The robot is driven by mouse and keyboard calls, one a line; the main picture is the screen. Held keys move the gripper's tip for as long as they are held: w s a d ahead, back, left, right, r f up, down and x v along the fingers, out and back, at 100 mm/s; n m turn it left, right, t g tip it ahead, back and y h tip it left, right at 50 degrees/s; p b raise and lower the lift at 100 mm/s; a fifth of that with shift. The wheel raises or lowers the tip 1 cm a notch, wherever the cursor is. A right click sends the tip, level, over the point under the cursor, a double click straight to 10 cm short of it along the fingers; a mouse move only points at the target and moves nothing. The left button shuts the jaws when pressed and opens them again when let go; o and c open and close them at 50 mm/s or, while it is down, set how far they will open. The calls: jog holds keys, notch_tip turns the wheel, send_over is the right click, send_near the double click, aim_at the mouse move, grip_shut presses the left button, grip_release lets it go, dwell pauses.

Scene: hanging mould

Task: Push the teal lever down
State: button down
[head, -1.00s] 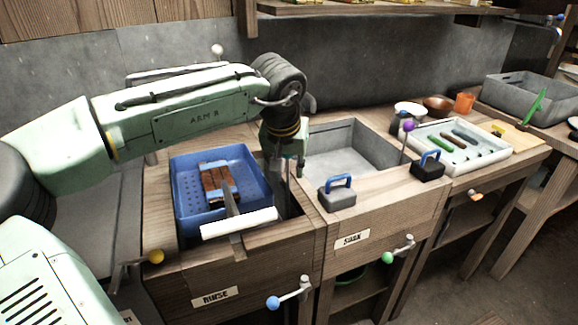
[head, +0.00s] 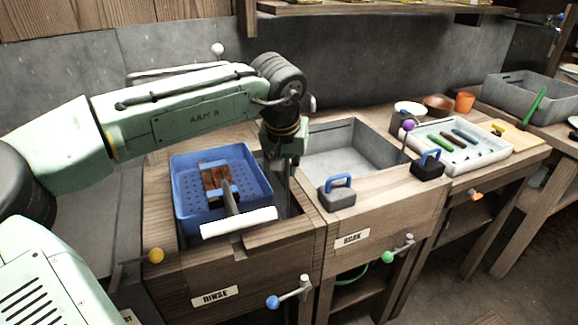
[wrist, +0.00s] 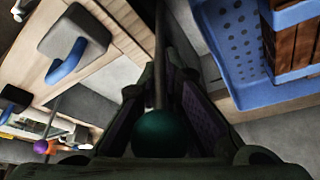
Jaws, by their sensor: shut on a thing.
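The teal lever ends in a dark teal ball (wrist: 160,134), seen in the wrist view with its rod running away from it between my fingers. My gripper (wrist: 162,95) is shut on the lever, one finger on each side. In the head view my gripper (head: 288,150) points down at the right end of the rinse station, beside the blue basket. The lever's ball is hidden there by my gripper.
The blue perforated basket (head: 185,215) holds brown blocks and has a white handle bar (head: 238,222). A grey soak basin (head: 350,150) lies to the right, with a blue-handled weight (head: 336,198) at its front. Blue (head: 273,302) and green (head: 387,257) knobs stick out in front.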

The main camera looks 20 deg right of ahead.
jog(key=shift+s+f+b, duration=0.1)
jog(key=shift+f+b, duration=1.15)
jog(key=shift+f, duration=0.95)
jog(key=c, duration=2)
grip_release()
jog(key=shift+f, duration=0.15)
jog(key=shift+o, duration=1.2)
jog(key=v, duration=1.2)
